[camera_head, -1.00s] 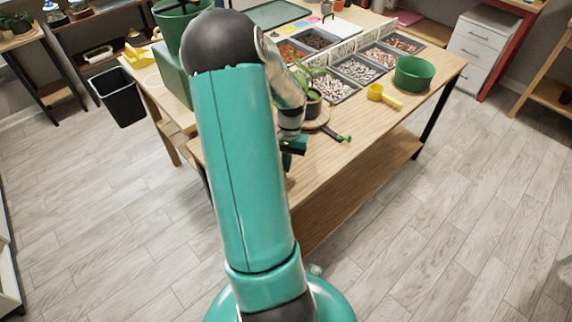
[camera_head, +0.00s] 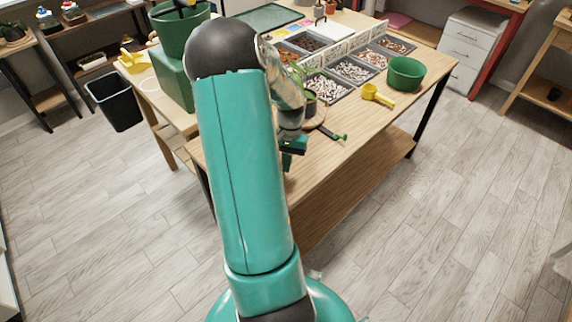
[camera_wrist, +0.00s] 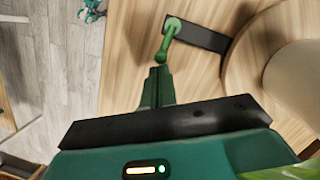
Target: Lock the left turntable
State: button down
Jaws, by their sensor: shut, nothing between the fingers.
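A round wooden turntable (camera_head: 316,118) sits on the bench near its front edge, partly hidden by my arm. It carries a potted plant (camera_head: 309,101). In the wrist view the turntable (camera_wrist: 236,72) fills the right side, with the pale pot (camera_wrist: 298,80) on it. A dark plate (camera_wrist: 203,36) sticks out from its rim, bearing a green lever (camera_wrist: 166,42) whose rounded end points toward my gripper. My gripper (camera_wrist: 158,75) is shut and empty, its tips just short of the lever's end; I cannot tell if they touch. In the head view, my gripper (camera_head: 291,152) is partly hidden.
Behind the turntable are grey trays of pebbles (camera_head: 354,69). A yellow scoop (camera_head: 374,94) and a green pot (camera_head: 405,74) stand to the right. Green containers (camera_head: 174,80) stand left of my arm. A black bin (camera_head: 115,101) is on the floor. The bench front right is clear.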

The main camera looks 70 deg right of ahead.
jog(key=shift+s+a+m+t, duration=0.35)
jog(key=shift+s+m, duration=0.3)
jog(key=shift+m, duration=0.65)
jog(key=m, duration=0.1)
jog(key=s+a+m, duration=0.1)
jog(key=m, duration=0.1)
jog(key=shift+s+a+m+t, duration=0.1)
jog(key=shift+s+m+t, duration=0.05)
jog(key=shift+m+t, duration=0.2)
jog(key=shift+s+a+m+t+h, duration=0.2)
jog(key=shift+a+m, duration=0.15)
jog(key=shift+m, duration=0.35)
jog(key=shift+s+a+m+t+h, duration=0.1)
jog(key=shift+s+a+m, duration=0.15)
jog(key=shift+m, duration=0.4)
jog(key=shift+s+a+m+h, duration=0.15)
jog(key=shift+a+m, duration=0.25)
jog(key=shift+m, duration=0.35)
jog(key=shift+s+a+m+h, duration=0.15)
jog(key=shift+a+m, duration=0.25)
jog(key=shift+m, duration=0.35)
jog(key=shift+w, duration=0.2)
